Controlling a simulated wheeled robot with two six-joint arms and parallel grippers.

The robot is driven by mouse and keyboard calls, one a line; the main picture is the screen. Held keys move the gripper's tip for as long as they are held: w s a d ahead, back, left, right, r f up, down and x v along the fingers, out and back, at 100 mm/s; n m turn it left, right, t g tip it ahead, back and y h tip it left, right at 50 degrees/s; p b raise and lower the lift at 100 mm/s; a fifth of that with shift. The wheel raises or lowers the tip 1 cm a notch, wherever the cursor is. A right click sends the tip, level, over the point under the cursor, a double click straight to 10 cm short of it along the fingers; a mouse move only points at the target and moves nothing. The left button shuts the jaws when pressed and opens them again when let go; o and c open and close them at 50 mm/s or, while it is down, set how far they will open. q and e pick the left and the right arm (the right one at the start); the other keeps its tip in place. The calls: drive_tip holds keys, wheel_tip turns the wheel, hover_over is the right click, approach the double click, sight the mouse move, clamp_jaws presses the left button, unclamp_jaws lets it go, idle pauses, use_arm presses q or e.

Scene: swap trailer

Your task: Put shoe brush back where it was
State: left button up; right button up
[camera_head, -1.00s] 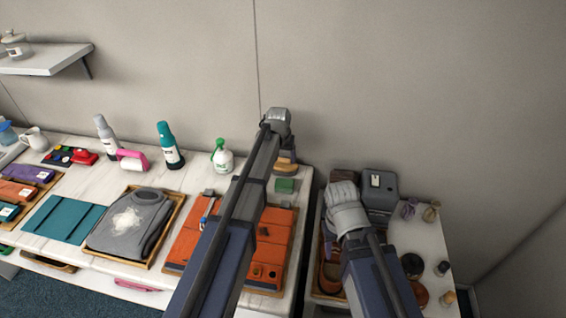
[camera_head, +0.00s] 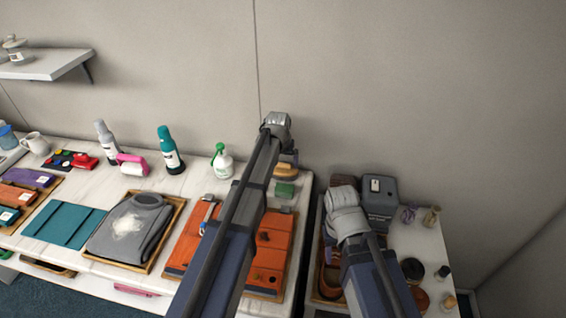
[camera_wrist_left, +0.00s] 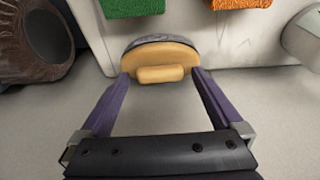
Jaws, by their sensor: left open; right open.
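The shoe brush (camera_head: 287,170), with a tan wooden back, sits near the back right corner of the long white table. In the left wrist view the brush (camera_wrist_left: 160,62) shows its tan back and small raised grip, with dark grey bristles on the far side. My left gripper (camera_wrist_left: 160,85) is open, with its purple fingers to either side of the brush's grip. In the head view my left arm partly hides this gripper (camera_head: 290,157). My right gripper is open over the smaller table at the right; its wrist shows and its fingertips are mostly hidden.
A spray bottle (camera_head: 222,163) stands to the left. The smaller table holds a grey box (camera_head: 380,197) and several jars. A gap separates the tables.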

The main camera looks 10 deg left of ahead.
use_arm(q)
drive_tip(key=p+v, duration=1.1)
drive_tip(key=v, duration=0.1)
drive_tip(key=s+d+m+g, duration=0.1)
drive_tip(key=s+d, duration=0.2)
drive_tip(key=s, duration=0.6)
drive_tip(key=s+d+m+g+y, duration=0.1)
drive_tip(key=s+d, duration=0.2)
drive_tip(key=s, duration=0.7)
drive_tip(key=s+d+m+g, duration=0.1)
drive_tip(key=s+d+m, duration=0.1)
drive_tip(key=s, duration=0.8)
drive_tip(key=shift+d+f+g+y, duration=0.3)
drive_tip(key=shift+d+f, duration=0.1)
drive_tip(key=shift+d, duration=0.35)
use_arm(e)
wheel_tip(320, 180, up, 11)
drive_tip(key=shift+r, duration=0.2)
